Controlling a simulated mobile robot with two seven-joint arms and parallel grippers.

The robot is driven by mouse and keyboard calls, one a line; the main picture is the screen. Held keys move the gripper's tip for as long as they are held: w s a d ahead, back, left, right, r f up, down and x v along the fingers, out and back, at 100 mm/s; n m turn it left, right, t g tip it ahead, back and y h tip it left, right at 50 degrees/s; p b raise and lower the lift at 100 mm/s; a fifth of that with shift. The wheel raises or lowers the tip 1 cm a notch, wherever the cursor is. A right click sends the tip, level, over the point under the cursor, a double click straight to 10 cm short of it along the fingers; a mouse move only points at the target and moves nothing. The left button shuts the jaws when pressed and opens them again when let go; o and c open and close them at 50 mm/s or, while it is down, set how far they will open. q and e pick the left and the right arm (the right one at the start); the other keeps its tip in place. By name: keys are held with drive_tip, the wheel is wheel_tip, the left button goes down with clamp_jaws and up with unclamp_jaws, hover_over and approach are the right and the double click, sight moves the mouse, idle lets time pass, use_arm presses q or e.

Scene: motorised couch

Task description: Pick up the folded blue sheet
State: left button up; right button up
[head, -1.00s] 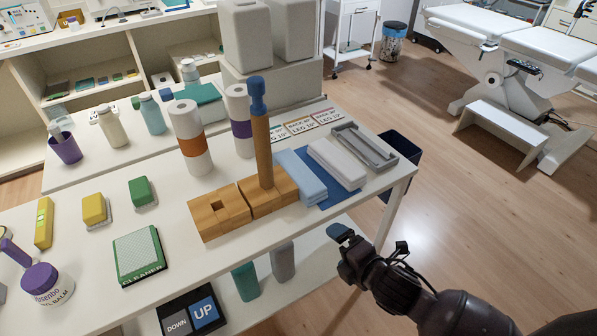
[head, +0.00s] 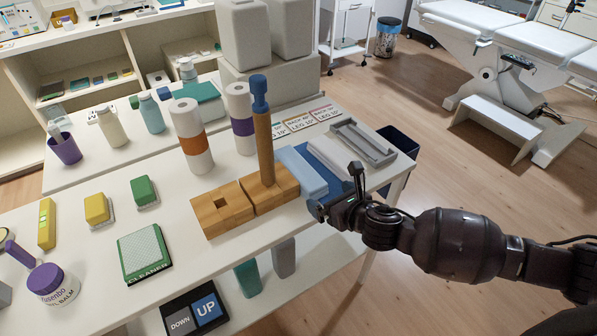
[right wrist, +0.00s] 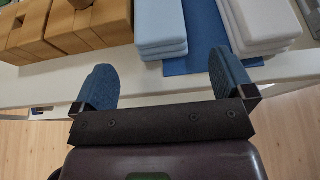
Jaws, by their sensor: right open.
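The folded blue sheet (head: 302,172) is a light blue layered stack at the table's right end, beside the wooden blocks. In the right wrist view the blue sheet (right wrist: 160,28) lies ahead of the fingers, about midway between their lines. My right gripper (head: 337,190) is open and empty at the table's front edge, just short of the sheet. Its two blue-padded fingers show apart in the right wrist view (right wrist: 163,78). Nothing is between them but table edge and floor. My left gripper is not in view.
A folded white stack (right wrist: 262,20) lies right of the blue sheet on a darker blue mat (right wrist: 200,50). Wooden blocks (head: 222,210) with an upright post (head: 264,145) stand close on the left. A grey tray (head: 362,143) lies behind right.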

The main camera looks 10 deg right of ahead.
sight(320, 192)
drive_tip(key=shift+f+b+x, duration=0.2)
drive_tip(key=shift+b+x, duration=0.2)
drive_tip(key=shift+x, duration=2.5)
drive_tip(key=shift+s, duration=0.1)
drive_tip(key=c, duration=1.1)
